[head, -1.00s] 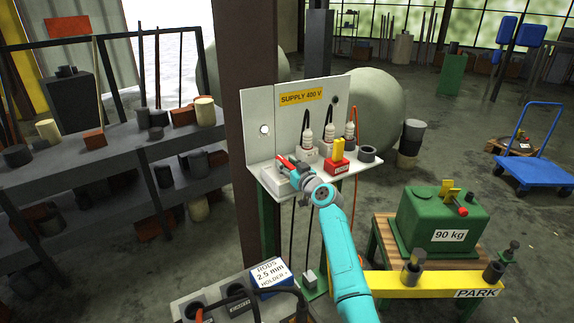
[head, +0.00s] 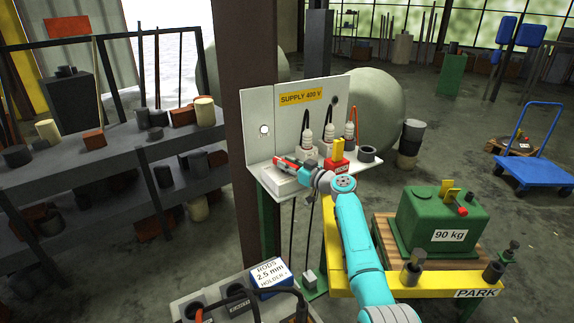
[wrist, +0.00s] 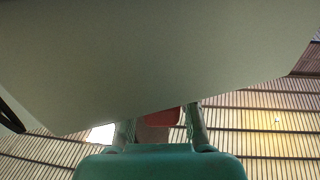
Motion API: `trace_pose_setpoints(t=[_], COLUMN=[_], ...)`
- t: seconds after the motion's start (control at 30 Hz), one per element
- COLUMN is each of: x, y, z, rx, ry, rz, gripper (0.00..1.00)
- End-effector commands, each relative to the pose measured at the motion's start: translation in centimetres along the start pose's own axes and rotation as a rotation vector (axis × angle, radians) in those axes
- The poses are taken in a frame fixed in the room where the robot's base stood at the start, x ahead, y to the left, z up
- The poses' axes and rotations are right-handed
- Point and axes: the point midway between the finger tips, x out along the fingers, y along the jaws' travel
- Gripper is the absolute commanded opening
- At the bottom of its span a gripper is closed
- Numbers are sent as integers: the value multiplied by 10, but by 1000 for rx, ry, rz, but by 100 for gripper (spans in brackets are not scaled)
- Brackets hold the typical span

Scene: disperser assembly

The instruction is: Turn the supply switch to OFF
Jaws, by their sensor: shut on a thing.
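The supply switch is a pale box (head: 276,181) at the left end of the white shelf, under the yellow "SUPPLY 400 V" label (head: 301,97). Its red handle (head: 287,161) shows on top. My gripper (head: 306,169) reaches in from the right at the handle's near end. In the wrist view, my two fingers (wrist: 163,125) stand on both sides of a red part (wrist: 163,117), the handle, and are shut on it. A large pale surface (wrist: 150,50) fills the top of that view. The exact handle angle and finger contact are hard to see.
Grey plugs with cables (head: 307,136) and a red block with a yellow part (head: 338,157) stand close beside my gripper on the shelf. A dark ring (head: 367,154) is at its right end. A green 90 kg box (head: 444,222) stands lower right.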

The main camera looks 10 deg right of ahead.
Motion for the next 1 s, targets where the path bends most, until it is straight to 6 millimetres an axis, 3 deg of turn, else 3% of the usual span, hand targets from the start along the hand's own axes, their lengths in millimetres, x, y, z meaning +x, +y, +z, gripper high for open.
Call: trace_pose_setpoints(t=[0.5, 1.0], x=[1, 0], y=[1, 1], z=[0, 1], rx=[2, 0], ry=[-1, -1], rz=[-196, -235], gripper=[0, 0])
